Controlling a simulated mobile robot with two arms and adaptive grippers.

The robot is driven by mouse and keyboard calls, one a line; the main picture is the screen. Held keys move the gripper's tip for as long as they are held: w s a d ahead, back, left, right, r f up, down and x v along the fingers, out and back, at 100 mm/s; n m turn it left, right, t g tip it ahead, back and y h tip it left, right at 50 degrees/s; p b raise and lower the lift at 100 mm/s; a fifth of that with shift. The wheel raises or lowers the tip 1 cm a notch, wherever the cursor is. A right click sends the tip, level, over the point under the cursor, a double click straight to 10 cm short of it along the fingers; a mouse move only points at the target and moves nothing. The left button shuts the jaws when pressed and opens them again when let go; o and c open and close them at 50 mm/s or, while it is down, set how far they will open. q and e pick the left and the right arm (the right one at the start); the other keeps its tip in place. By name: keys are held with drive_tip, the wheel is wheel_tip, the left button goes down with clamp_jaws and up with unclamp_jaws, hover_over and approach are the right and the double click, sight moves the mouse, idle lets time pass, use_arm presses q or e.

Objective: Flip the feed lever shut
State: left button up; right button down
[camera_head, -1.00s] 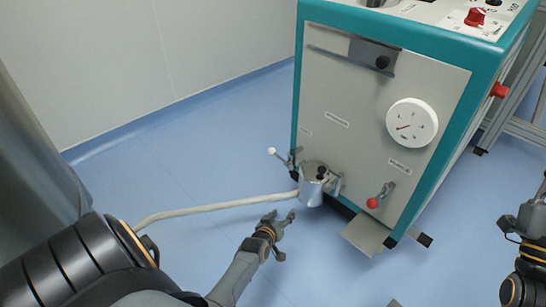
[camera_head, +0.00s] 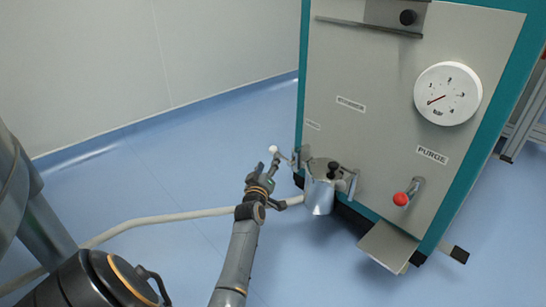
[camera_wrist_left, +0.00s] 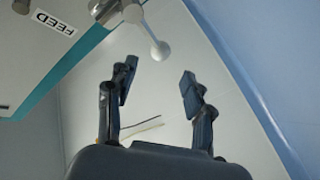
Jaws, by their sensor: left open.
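The feed lever (camera_head: 274,150) has a white ball knob and sticks out from the lower left of the machine front. My left gripper (camera_head: 266,170) is just below the knob in the head view, open and empty. In the left wrist view the knob (camera_wrist_left: 160,50) is ahead of the open fingers (camera_wrist_left: 157,84), roughly in line with the gap between them and apart from both. The FEED label (camera_wrist_left: 55,22) shows on the machine panel there. My right gripper is not in view.
A metal pot (camera_head: 320,195) with a black knob is clamped low on the machine, right of the lever. A pale hose (camera_head: 165,218) runs behind my left arm. The red-knobbed PURGE lever (camera_head: 402,198) and a metal tray (camera_head: 388,245) are further right.

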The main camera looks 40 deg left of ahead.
sight(272, 153)
use_arm(q)
drive_tip(key=b+x, duration=0.2)
drive_tip(key=x, duration=0.2)
drive_tip(key=b+x, duration=0.2)
drive_tip(key=x, duration=0.1)
drive_tip(key=shift+w+a+f+b, duration=0.2)
drive_tip(key=shift+w+f+b, duration=0.05)
drive_tip(key=shift+w+b, duration=0.05)
drive_tip(key=shift+w+a+r, duration=0.15)
drive_tip(key=shift+w+a, duration=0.15)
drive_tip(key=shift+w, duration=0.15)
clamp_jaws()
